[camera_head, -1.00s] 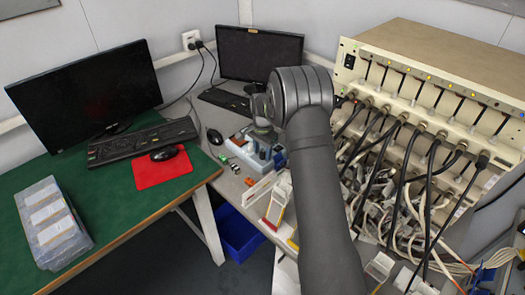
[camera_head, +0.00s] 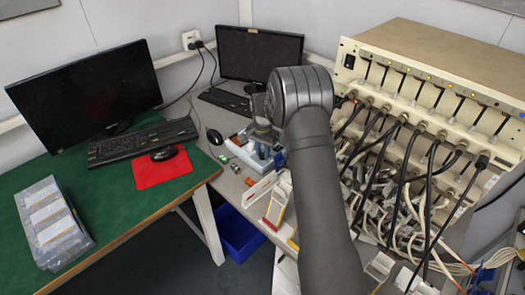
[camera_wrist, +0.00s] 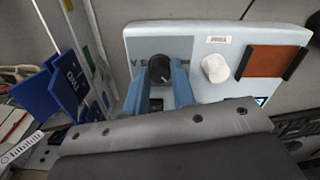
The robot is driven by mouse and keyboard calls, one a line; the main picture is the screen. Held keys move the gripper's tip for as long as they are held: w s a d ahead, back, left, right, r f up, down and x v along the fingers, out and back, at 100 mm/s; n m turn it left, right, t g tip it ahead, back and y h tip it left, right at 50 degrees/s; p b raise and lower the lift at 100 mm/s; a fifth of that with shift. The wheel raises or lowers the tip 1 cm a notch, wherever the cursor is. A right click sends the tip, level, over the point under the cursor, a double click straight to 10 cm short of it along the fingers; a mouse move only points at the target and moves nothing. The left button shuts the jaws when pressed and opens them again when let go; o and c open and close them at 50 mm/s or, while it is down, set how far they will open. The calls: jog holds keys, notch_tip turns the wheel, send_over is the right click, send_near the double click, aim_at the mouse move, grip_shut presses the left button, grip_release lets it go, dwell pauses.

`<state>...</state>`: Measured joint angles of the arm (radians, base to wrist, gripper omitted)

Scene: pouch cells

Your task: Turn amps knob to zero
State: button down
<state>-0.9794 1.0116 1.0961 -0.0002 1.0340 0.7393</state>
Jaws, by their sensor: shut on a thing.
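A pale blue-white instrument panel (camera_wrist: 130,42) shows in the wrist view, with a black round knob (camera_wrist: 160,68) and a white round knob (camera_wrist: 215,68). The two blue fingers of my gripper (camera_wrist: 161,84) stand on either side of the black knob and are shut on it. The white knob is to the right, apart from the fingers. The knob labels are too hidden to read, so I cannot tell which one is amps. In the head view the instrument (camera_head: 241,150) is partly hidden behind my arm, and my gripper (camera_head: 264,150) is down at it.
A brown-orange window (camera_wrist: 272,62) is on the panel's right. Blue cards (camera_wrist: 70,83) stand at the left of the wrist view. A large cream rack (camera_head: 420,105) with many cables stands right of my arm. A monitor (camera_head: 258,62) is behind; a green table (camera_head: 115,190) is left.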

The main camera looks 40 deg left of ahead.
aim_at(263, 153)
jog(key=n, duration=0.5)
jog(key=shift+n, duration=2.4)
jog(key=c, duration=2.2)
grip_release()
jog(key=c, duration=1.2)
grip_release()
notch_tip(263, 153, up, 18)
jog(key=shift+f, duration=0.25)
